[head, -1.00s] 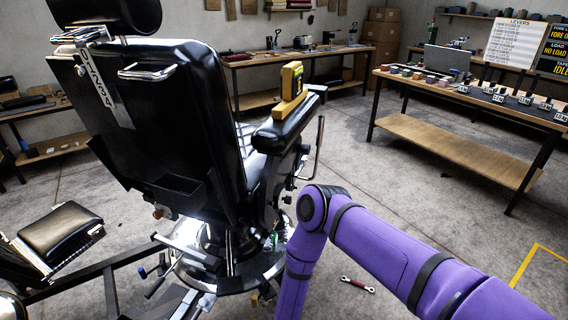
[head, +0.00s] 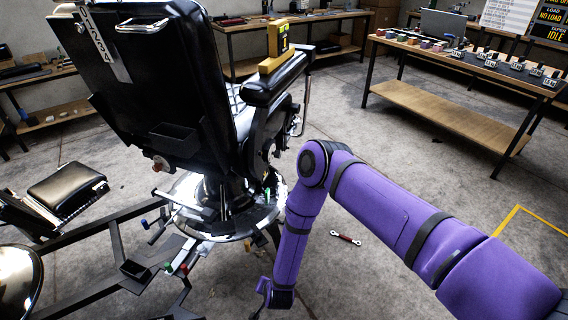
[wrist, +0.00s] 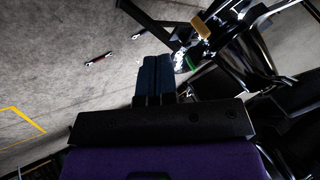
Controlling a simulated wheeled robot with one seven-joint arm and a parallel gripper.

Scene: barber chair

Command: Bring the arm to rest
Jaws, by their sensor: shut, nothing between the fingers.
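My purple arm (head: 385,215) reaches in from the lower right of the head view, bends at an elbow and hangs down in front of the barber chair. In the wrist view my gripper (wrist: 155,62) has its two dark blue fingers side by side, shut with nothing between them. It is over the grey floor, near the chair's base parts. The fingertips cannot be made out in the head view.
The black barber chair (head: 170,85) stands left of my arm, a yellow device (head: 278,38) on its armrest. A red-handled wrench (head: 345,239) lies on the floor. A workbench (head: 450,107) stands at the right. Open floor lies between.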

